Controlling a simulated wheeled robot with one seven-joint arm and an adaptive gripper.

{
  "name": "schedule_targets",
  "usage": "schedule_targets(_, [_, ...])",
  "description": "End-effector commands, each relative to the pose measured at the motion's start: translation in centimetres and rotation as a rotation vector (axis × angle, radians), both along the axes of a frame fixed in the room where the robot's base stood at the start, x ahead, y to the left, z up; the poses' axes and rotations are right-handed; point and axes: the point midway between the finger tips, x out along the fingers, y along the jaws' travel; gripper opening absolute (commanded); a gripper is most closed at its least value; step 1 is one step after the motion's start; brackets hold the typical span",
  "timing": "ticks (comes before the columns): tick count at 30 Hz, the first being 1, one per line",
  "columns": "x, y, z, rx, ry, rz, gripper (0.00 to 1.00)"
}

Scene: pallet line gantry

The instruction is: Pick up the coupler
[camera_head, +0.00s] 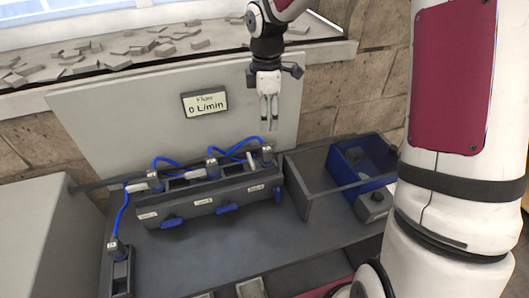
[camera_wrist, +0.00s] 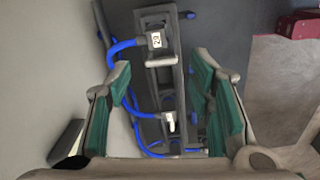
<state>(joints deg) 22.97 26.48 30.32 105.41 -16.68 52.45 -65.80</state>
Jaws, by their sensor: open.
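Several small grey couplers with pale tags sit on blue hoses along a dark manifold block (camera_head: 205,198). One coupler (camera_head: 267,155) is at the block's right end, one (camera_head: 212,168) at its middle and one (camera_head: 155,180) at its left. Another coupler (camera_head: 112,248) stands in a separate dark holder at lower left. I cannot tell which one the task means. My gripper (camera_head: 269,122) is open and empty, pointing down above the block's right end. In the wrist view, a tagged coupler (camera_wrist: 156,41) and a second one (camera_wrist: 168,122) show between and beyond the green-padded fingers (camera_wrist: 163,70).
A panel (camera_head: 90,120) behind the block carries a display (camera_head: 205,104) reading 0 L/min. Blue levers (camera_head: 228,209) stick out at the block's front. Loose hoses loop above the block.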

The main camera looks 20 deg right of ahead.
Motion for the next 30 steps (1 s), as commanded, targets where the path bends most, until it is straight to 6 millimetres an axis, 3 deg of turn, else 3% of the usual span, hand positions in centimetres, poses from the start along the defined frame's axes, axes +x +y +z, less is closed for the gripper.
schedule_targets(5, [0.0,0.0,-2.1,0.004,0.005,0.009,0.48])
schedule_targets(13, [0.0,0.0,-7.0,0.003,0.006,0.007,0.48])
schedule_targets(23, [0.1,0.0,-9.4,0.004,0.003,0.005,0.48])
schedule_targets(30, [0.3,-0.2,-12.4,0.003,0.005,0.005,0.48])
